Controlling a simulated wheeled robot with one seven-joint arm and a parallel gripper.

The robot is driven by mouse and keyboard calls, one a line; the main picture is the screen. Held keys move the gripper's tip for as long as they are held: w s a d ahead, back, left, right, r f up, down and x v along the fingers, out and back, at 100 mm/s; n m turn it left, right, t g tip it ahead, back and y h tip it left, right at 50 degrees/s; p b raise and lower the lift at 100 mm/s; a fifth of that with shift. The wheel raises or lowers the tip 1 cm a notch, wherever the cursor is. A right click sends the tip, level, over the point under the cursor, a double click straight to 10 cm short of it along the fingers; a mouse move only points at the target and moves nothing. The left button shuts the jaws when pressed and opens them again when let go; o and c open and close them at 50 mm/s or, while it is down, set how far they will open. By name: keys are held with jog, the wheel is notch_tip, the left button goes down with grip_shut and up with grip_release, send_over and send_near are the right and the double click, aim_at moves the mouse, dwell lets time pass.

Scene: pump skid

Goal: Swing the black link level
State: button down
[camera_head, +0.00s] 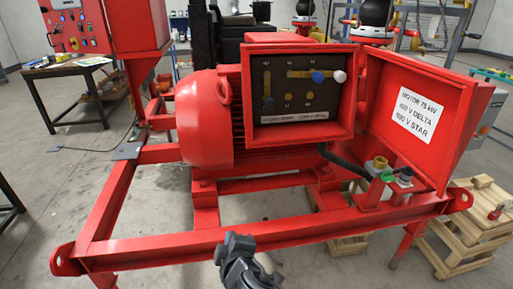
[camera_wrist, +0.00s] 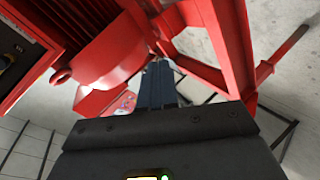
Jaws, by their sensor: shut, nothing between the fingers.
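The open red terminal box (camera_head: 345,115) on the motor holds a dark panel. At its left a narrow brass-coloured link (camera_head: 267,82) stands upright, with a dark knob at its lower end; it may be the black link, but its colour is too small to be sure. A second brass link (camera_head: 298,73) lies level at the top, with a blue knob (camera_head: 318,76) and a white knob (camera_head: 339,76) to its right. My gripper (camera_head: 238,241) is shut and empty, low in front of the skid's front rail, well below the box. Its fingers (camera_wrist: 156,88) also show in the wrist view.
The red motor (camera_head: 203,115) sits left of the box. The open box door (camera_head: 416,112) with a white label sticks out to the right. The red front rail (camera_head: 210,240) crosses near my gripper. Cable glands (camera_head: 378,165) stand below the door, wooden pallets (camera_head: 470,235) at the right.

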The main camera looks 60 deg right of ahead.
jog(key=w+d+r+m+g+h+p, duration=0.1)
jog(key=w+d+r+m+g+h, duration=0.1)
jog(key=d+r, duration=0.3)
jog(key=w+d+r+m+g+h+p, duration=0.1)
jog(key=w+d+r+m+g+h, duration=0.1)
jog(key=r, duration=0.9)
jog(key=w+d+r+m+g+h, duration=0.2)
jog(key=w+d+r+g+h, duration=0.2)
jog(key=d+r+g, duration=0.2)
notch_tip(320, 180, up, 3)
jog(key=d, duration=0.2)
jog(key=shift+w+d+p, duration=0.3)
jog(key=shift+d+p, duration=0.1)
jog(key=p, duration=0.2)
send_near(269, 90)
notch_tip(269, 90, down, 3)
jog(key=d, duration=0.1)
jog(key=shift+s+d, duration=0.25)
jog(key=shift+d, duration=0.35)
jog(key=shift+d+f, duration=0.1)
